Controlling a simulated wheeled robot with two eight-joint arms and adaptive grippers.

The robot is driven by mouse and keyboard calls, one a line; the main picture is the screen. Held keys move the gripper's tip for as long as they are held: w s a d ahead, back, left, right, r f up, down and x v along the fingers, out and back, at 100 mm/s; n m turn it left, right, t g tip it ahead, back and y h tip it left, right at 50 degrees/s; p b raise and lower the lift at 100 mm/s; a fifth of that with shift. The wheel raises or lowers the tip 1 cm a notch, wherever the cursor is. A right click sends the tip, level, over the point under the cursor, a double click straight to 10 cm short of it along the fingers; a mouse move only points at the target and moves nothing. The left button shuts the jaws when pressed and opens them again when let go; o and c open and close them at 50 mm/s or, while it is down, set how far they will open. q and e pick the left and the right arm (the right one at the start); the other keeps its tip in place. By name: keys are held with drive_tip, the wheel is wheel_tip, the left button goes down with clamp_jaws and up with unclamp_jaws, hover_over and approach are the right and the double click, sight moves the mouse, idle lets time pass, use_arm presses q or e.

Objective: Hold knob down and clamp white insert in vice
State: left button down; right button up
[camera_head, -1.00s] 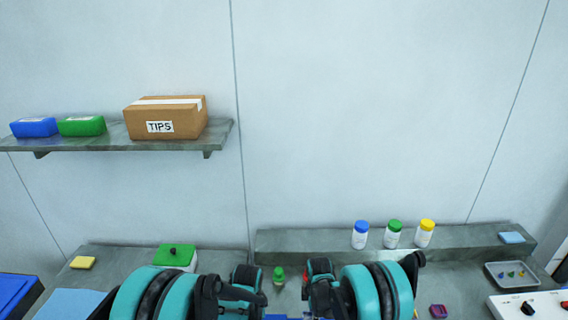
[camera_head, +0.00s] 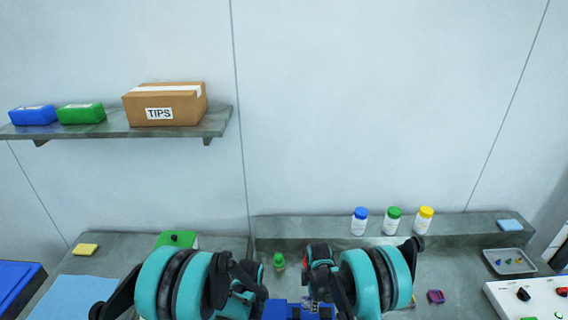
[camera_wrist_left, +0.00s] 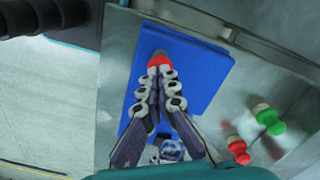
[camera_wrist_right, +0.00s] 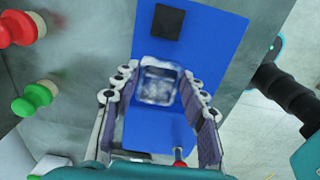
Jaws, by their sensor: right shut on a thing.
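A blue vice (camera_head: 290,312) sits at the bottom middle of the head view, between my two grippers; its blue top fills the middle of both wrist views. My left gripper (camera_wrist_left: 158,68) has its fingertips together at a red knob (camera_wrist_left: 158,59) over the vice; whether they press on it I cannot tell. My right gripper (camera_wrist_right: 158,82) has its fingers on either side of a whitish, see-through insert (camera_wrist_right: 158,84) over the vice and is shut on it.
Three capped jars (camera_head: 393,221) stand on the rear ledge. A grey tray (camera_head: 510,262) and a control box (camera_head: 530,296) are at right, a blue mat (camera_head: 75,296) at left.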

use_arm(q)
drive_tip(key=shift+f, duration=1)
use_arm(e)
hover_over(312, 314)
drive_tip(key=shift+a+f, duration=0.1)
drive_tip(key=shift+f, duration=2.35)
drive_tip(key=shift+f, duration=0.15)
drive_tip(key=shift+f, duration=0.8)
drive_tip(key=o, duration=1.6)
drive_tip(key=shift+o, duration=0.2)
drive_tip(key=shift+r, duration=0.15)
drive_tip(key=shift+r, duration=4.4)
